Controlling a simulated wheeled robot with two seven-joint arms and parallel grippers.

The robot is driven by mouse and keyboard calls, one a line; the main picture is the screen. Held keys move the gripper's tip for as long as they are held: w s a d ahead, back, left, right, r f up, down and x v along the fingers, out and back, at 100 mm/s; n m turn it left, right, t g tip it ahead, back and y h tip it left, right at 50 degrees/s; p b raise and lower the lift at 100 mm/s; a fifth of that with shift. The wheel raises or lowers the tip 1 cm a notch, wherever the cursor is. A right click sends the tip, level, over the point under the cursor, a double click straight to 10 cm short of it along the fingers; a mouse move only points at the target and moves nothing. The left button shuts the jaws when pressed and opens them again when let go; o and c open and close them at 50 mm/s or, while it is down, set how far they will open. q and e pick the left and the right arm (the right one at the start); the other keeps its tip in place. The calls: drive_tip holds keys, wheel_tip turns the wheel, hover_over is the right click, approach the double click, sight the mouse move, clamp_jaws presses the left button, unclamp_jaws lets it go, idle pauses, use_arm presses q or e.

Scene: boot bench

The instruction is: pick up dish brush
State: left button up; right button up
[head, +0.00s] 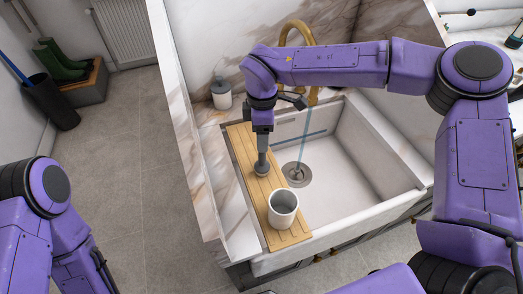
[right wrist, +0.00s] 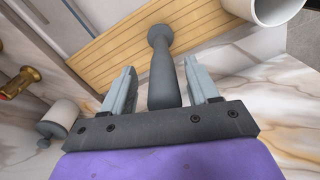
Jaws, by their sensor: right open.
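The dish brush (head: 262,162) is dark grey and stands upright, round head down, on the wooden board at the sink's left side. In the right wrist view its handle (right wrist: 163,85) rises between the two pale fingers of my right gripper (right wrist: 159,68). The fingers are apart, with a visible gap on each side of the handle. In the head view my right gripper (head: 263,130) is above the brush, at its upper end. My left arm shows at the lower left, but its gripper is out of view.
A pale grey cup (head: 283,210) stands on the slatted board (head: 287,238), close in front of the brush. The white sink basin (head: 345,165) lies to the right, with a brass tap (head: 296,30) behind. A lidded jar (head: 221,97) stands at the back left.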

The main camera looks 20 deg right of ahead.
drive_tip(key=shift+s+f, duration=0.25)
drive_tip(key=shift+s, duration=0.05)
drive_tip(key=shift+w, duration=0.15)
clamp_jaws()
